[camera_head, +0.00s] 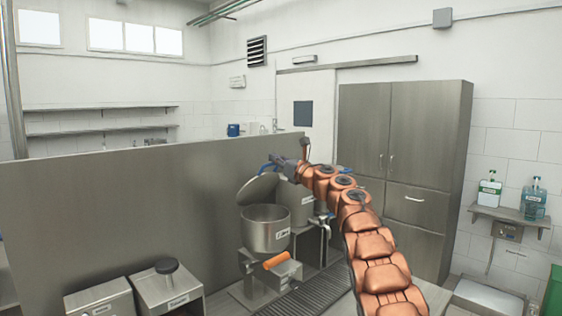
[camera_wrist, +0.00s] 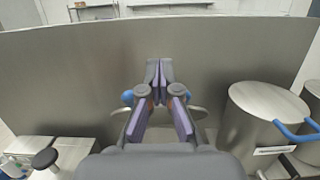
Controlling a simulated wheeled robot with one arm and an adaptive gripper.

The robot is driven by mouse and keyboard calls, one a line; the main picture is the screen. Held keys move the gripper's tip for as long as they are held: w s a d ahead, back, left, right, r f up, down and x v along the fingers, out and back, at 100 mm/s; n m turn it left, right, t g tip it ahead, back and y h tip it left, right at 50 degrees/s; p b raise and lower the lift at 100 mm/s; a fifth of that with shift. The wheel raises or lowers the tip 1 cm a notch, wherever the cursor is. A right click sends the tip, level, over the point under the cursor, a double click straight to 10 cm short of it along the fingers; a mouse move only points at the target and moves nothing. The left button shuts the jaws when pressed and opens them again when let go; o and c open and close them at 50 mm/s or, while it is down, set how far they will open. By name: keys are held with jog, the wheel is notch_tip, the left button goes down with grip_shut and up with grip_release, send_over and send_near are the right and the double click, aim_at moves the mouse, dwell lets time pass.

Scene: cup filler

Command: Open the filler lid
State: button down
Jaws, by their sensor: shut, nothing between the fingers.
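The filler (camera_head: 265,236) is a steel pot with an orange-handled lever (camera_head: 275,260) low at its front. Its round lid (camera_head: 256,190) stands tilted up, and the pot's mouth shows open below it. My gripper (camera_head: 272,163) is at the raised lid's upper edge, beside a blue part. In the wrist view my gripper (camera_wrist: 159,72) has its fingers shut with nothing between them. A blue knob (camera_wrist: 127,98) shows just left of the fingers, and part of the lid (camera_wrist: 200,113) shows behind them. I cannot tell whether the fingers touch the lid.
A second steel pot (camera_wrist: 262,112) with a closed lid and blue handle (camera_wrist: 297,132) stands beside the filler. A tall steel panel (camera_head: 120,215) rises behind. Lower left are steel boxes, one with a black knob (camera_head: 166,266). A grated drip tray (camera_head: 305,295) lies in front.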

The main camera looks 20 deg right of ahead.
jog(key=shift+w+a+r+p, duration=0.3)
jog(key=shift+w+r+p, duration=0.1)
jog(key=shift+w, duration=0.15)
jog(key=shift+w+a+r+p, duration=0.3)
jog(key=shift+w+r, duration=0.1)
jog(key=shift+w, duration=0.1)
jog(key=shift+w, duration=0.1)
jog(key=shift+d, duration=0.1)
dwell(1.1)
